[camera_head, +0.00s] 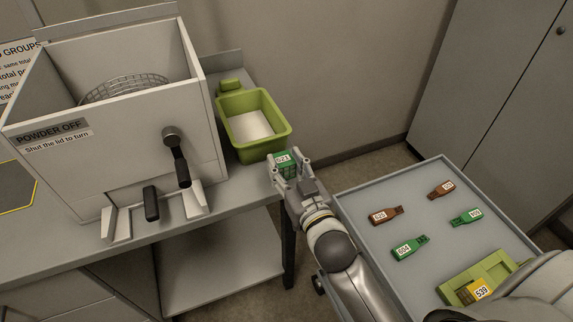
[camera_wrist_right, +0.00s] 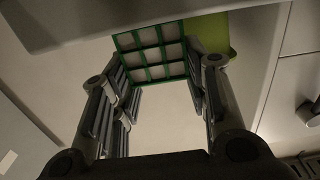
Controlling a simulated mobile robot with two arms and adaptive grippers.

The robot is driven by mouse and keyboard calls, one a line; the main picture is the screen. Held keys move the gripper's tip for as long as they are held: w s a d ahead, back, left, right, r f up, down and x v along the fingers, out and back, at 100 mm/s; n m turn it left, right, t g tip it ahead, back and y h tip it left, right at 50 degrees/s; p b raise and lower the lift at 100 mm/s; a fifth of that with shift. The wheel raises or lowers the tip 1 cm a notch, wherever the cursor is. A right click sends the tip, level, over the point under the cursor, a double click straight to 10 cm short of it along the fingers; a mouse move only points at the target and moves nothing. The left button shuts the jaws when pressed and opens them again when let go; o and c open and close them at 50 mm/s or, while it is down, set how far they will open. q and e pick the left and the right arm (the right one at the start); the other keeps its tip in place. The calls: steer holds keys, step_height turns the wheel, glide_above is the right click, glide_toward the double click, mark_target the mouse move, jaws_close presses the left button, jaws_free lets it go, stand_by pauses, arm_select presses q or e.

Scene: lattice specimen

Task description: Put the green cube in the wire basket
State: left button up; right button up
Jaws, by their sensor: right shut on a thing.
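In the right wrist view the cube (camera_wrist_right: 152,52) shows as a green lattice with pale cells between the fingertips. The wire basket (camera_head: 124,86) is a round mesh inside the open-topped grey box at left; only its upper part shows above the front wall. My left gripper is not in view.
The grey box (camera_head: 120,140) has a black-handled lever on its front. A green bin (camera_head: 262,153) with a pale bottom stands on the bench beside it. A grey tray table (camera_head: 355,205) at right holds brown and green tagged pieces and a green holder with a yellow piece.

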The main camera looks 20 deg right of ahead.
steer(key=shift+f, duration=0.1)
steer(key=o, duration=0.5)
steer(key=shift+f, duration=0.1)
steer(key=o, duration=0.5)
steer(key=s+b, duration=0.1)
steer(key=s, duration=1.1)
steer(key=shift+d+r+b, duration=0.2)
steer(key=shift+b, duration=0.15)
